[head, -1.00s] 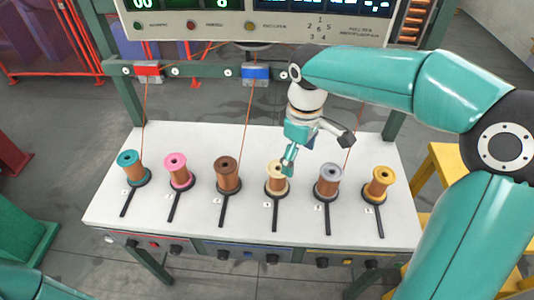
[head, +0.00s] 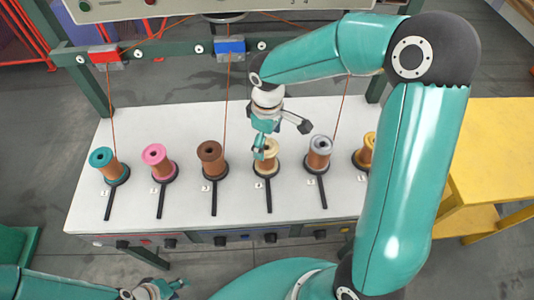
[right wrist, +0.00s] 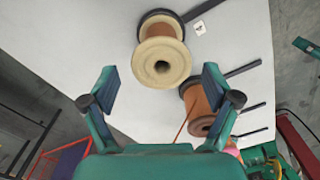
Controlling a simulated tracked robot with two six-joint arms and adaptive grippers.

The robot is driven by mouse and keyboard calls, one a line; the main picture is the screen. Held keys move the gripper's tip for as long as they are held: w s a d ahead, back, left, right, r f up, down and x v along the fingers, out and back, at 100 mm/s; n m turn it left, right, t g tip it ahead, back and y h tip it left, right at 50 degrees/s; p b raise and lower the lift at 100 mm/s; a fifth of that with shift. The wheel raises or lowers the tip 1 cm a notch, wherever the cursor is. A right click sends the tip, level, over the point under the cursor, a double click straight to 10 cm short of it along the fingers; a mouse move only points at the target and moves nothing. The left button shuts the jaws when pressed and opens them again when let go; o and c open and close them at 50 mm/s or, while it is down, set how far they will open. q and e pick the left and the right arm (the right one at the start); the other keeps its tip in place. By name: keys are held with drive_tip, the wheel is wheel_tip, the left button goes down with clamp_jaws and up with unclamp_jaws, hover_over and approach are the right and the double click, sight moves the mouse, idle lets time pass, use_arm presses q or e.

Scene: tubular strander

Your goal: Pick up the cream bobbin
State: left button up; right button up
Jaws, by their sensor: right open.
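The cream bobbin (head: 268,163) has cream flanges and copper-coloured winding. It stands on a dark round holder on the white table, between the brown and grey bobbins. My right gripper (head: 281,140) is open just behind and above it, one finger overlapping its top in the head view. In the right wrist view the cream bobbin (right wrist: 163,64) lies ahead of the open fingers of the right gripper (right wrist: 160,78), with nothing held. My left gripper (head: 172,287) is low at the front, away from the bobbins; its jaw opening is unclear.
The brown bobbin (head: 211,160) stands left of the cream one, the grey bobbin (head: 318,154) right. Pink (head: 158,160), teal (head: 106,164) and partly hidden yellow (head: 366,150) bobbins share the white table (head: 130,212). Thin wires hang behind. A yellow stand (head: 490,150) is at right.

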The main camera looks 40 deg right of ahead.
drive_tip(key=shift+a+f+p, duration=0.1)
drive_tip(key=shift+f+p, duration=0.45)
drive_tip(key=shift+f, duration=2.5)
drive_tip(key=c, duration=1.6)
